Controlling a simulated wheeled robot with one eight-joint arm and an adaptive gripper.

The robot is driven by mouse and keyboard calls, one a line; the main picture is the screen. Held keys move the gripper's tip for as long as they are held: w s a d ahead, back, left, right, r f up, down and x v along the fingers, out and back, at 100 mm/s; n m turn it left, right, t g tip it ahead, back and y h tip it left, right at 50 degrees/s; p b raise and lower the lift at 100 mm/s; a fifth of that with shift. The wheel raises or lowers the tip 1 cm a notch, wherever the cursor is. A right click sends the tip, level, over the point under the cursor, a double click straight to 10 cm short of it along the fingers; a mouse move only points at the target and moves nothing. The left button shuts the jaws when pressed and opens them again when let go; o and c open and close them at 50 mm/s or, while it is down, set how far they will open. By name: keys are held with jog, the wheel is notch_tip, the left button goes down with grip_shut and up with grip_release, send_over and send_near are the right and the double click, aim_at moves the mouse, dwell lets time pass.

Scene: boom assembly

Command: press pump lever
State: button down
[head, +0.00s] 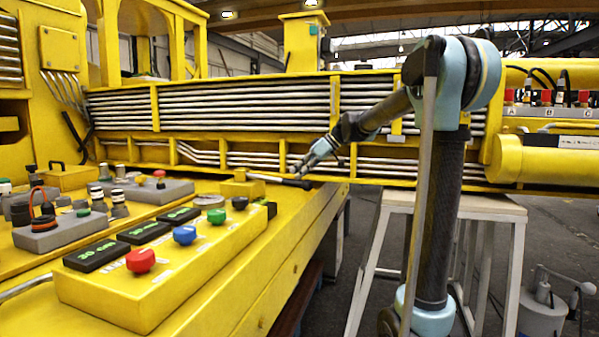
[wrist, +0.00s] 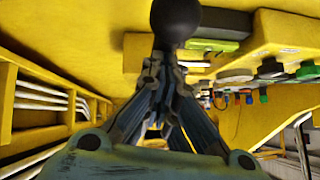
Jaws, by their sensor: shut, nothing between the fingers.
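The pump lever (head: 292,182) is a pale rod with a black grip. It lies nearly level, reaching right from a small yellow block (head: 242,187) at the far end of the yellow bench. My gripper (head: 298,171) is shut and empty, pointing down and left just over the black grip. In the wrist view my gripper (wrist: 165,72) has its fingers together. The rounded black end of the lever (wrist: 177,18) shows just past the fingertips. I cannot tell whether they touch it.
A yellow control box (head: 170,262) with red, blue, green and black knobs and dark displays stands in front on the bench (head: 290,240). The yellow boom with pipes (head: 240,110) runs close behind my gripper. A pale-topped stand (head: 490,205) is at right.

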jog(key=shift+s+d+f, duration=0.15)
jog(key=shift+d+f, duration=0.05)
jog(key=shift+f, duration=0.2)
jog(key=shift+d+r, duration=0.2)
jog(key=shift+d, duration=0.05)
jog(key=v, duration=1.1)
jog(key=shift+r, duration=0.45)
jog(key=shift+a, duration=0.1)
